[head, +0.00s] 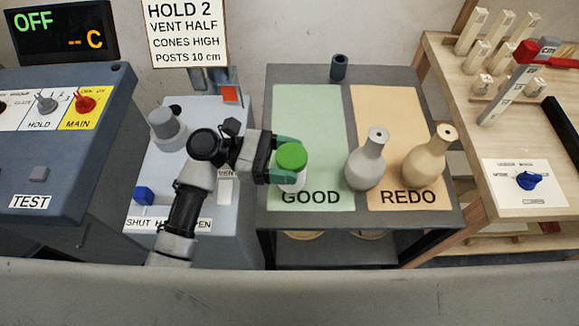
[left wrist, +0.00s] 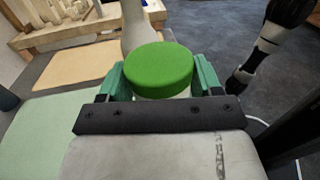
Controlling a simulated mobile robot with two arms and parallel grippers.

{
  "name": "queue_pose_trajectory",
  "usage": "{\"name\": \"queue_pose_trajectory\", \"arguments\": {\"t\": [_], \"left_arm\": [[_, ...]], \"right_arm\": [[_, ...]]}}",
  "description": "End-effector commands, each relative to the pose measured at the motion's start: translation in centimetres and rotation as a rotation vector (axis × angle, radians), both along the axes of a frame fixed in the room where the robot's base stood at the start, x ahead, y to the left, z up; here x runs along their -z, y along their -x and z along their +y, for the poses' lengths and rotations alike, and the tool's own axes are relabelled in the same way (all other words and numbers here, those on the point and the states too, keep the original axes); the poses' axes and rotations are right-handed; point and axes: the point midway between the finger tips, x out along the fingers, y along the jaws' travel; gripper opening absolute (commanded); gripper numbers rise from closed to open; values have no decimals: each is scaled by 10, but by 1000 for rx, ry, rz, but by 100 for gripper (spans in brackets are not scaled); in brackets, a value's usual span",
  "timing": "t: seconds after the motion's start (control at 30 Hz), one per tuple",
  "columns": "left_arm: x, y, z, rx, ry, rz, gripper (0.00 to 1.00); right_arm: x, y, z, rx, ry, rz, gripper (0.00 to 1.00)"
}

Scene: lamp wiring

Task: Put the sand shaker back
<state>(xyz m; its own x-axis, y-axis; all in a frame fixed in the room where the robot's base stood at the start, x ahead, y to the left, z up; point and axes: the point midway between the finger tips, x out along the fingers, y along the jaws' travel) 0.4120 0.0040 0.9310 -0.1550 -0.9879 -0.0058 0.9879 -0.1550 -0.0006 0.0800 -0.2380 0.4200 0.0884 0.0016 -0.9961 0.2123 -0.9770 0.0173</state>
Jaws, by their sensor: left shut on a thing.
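The sand shaker (head: 291,158), a white pot with a green lid, is upright over the left part of the green GOOD mat (head: 310,110). My left gripper (head: 288,165) comes in from the left and is shut on the shaker's sides. In the left wrist view the green lid (left wrist: 158,70) sits between the two green fingers (left wrist: 160,85). I cannot tell whether the shaker's base touches the mat. My right gripper does not show clearly in either view.
A grey vase (head: 366,165) stands close to the right of the shaker. A tan vase (head: 426,160) stands on the orange REDO mat (head: 385,105). A small dark cup (head: 339,67) is at the back edge. The back of the green mat is clear.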

Motion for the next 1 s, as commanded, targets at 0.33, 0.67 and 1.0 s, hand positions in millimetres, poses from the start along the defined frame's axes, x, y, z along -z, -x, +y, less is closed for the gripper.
{"name": "queue_pose_trajectory", "arguments": {"t": [0.33, 0.67, 1.0], "left_arm": [[31, -11, -3, 1, -1, 4, 36], [48, -12, -2, 1, -1, -1, 36], [49, -11, -2, 1, -2, 1, 90]], "right_arm": [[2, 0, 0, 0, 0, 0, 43], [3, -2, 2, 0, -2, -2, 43], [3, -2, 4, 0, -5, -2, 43]]}}
